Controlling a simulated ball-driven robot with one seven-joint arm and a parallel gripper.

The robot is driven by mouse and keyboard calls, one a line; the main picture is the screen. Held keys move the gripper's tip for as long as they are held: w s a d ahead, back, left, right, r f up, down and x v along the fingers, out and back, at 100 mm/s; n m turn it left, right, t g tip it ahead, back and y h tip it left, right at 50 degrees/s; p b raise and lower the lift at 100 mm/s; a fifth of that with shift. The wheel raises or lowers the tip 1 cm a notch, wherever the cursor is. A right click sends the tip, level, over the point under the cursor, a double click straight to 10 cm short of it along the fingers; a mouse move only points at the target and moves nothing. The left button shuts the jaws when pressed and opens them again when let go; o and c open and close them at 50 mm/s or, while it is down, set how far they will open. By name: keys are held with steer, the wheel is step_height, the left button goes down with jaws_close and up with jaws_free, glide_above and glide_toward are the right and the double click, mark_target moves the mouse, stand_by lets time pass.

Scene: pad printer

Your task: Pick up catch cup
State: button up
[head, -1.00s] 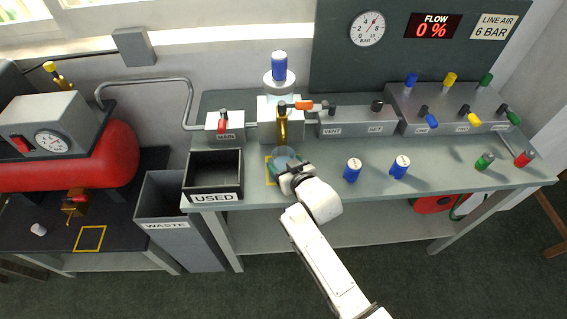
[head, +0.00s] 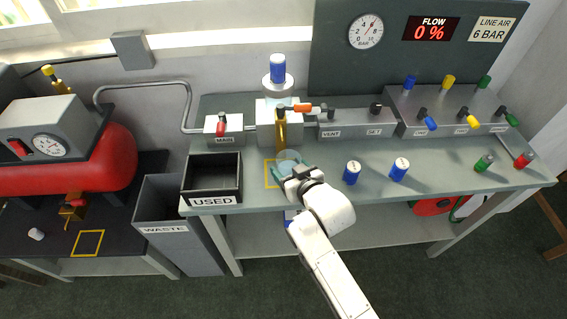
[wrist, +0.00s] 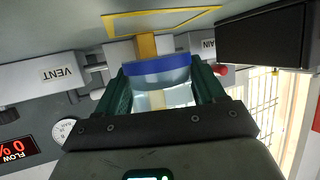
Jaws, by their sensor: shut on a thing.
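The catch cup (wrist: 158,84) is clear with a blue band, and sits between the two green fingers of my gripper (wrist: 158,72) in the wrist view. My gripper is shut on it. In the head view, the clear cup (head: 289,157) shows just beyond my gripper (head: 290,171), right of the yellow outlined square (head: 268,174) on the bench. The square also shows in the wrist view (wrist: 165,11), apart from the cup. I cannot tell how high the cup is above the bench. My gripper hides part of it.
A brass spout (head: 281,128) stands behind the cup. Two blue-sided cylinders (head: 351,173) (head: 398,169) stand to the right. The bench front between them is clear.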

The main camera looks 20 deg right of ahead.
steer(key=s+d+b, duration=0.1)
steer(key=s, duration=1.3)
step_height(320, 180, down, 9)
steer(key=a+h, duration=0.1)
steer(key=shift+a+r+m, duration=0.2)
steer(key=shift+m, duration=0.2)
